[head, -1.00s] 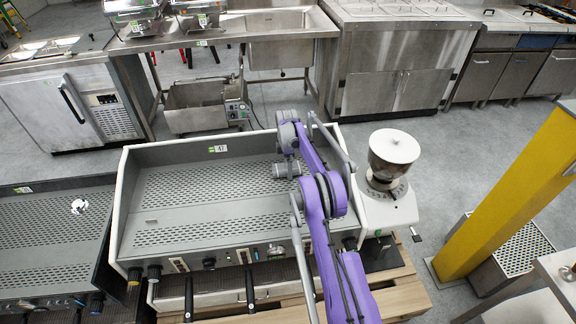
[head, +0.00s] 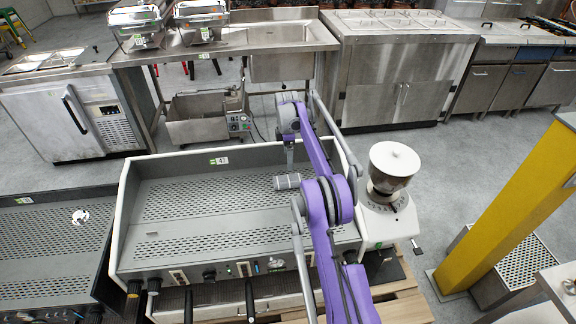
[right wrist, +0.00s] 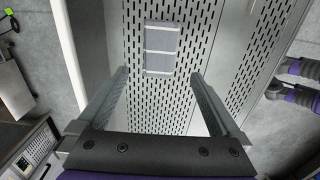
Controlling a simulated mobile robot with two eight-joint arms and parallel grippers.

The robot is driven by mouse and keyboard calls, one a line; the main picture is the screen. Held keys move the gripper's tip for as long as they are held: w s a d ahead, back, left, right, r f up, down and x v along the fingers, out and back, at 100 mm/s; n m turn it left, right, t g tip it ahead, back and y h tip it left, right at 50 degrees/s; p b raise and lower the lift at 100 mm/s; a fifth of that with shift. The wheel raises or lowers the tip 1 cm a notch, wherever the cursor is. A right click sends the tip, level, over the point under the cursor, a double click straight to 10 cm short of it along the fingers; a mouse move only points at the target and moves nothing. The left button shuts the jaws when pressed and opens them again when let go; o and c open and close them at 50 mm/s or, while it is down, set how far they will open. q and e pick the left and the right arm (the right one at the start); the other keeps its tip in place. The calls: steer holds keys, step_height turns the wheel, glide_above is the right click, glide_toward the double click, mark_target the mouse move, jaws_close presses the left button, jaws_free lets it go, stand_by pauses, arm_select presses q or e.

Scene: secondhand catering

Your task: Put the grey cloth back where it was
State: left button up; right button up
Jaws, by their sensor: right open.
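The grey cloth (right wrist: 162,48) shows in the right wrist view as a small folded pale grey rectangle lying flat on a perforated metal surface. My right gripper (right wrist: 159,78) is open and empty. Its two fingers stand apart, and the cloth lies beyond their tips, not between them in grip. In the head view my right arm's grey end (head: 287,181) hangs over the perforated top of the coffee machine (head: 185,200). My left gripper is not in view.
A grinder (head: 391,180) stands close at the machine's right end. The machine has a raised rear wall and side rims. Another machine (head: 50,245) stands to the left. A yellow post (head: 510,205) rises at the right. The left half of the perforated top is clear.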

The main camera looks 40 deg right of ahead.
steer(key=s+a+r+m+t, duration=0.1)
steer(key=s+a+r+m, duration=0.2)
steer(key=s+a+r, duration=0.5)
steer(key=s+a+r+m+t, duration=0.15)
steer(key=a+r, duration=0.35)
steer(key=a, duration=0.6)
steer(key=s+a+f+m+t, duration=0.1)
steer(key=s+a, duration=0.3)
steer(key=s, duration=0.4)
steer(key=s+a+f+m+t, duration=0.1)
steer(key=s+a+f+m, duration=0.2)
steer(key=s, duration=0.5)
steer(key=s+a+f+m+t, duration=0.1)
steer(key=s+a+f+m, duration=0.2)
steer(key=s+a, duration=0.4)
steer(key=shift+s+a+m, duration=0.15)
steer(key=shift+s+m, duration=0.2)
steer(key=shift+s, duration=0.45)
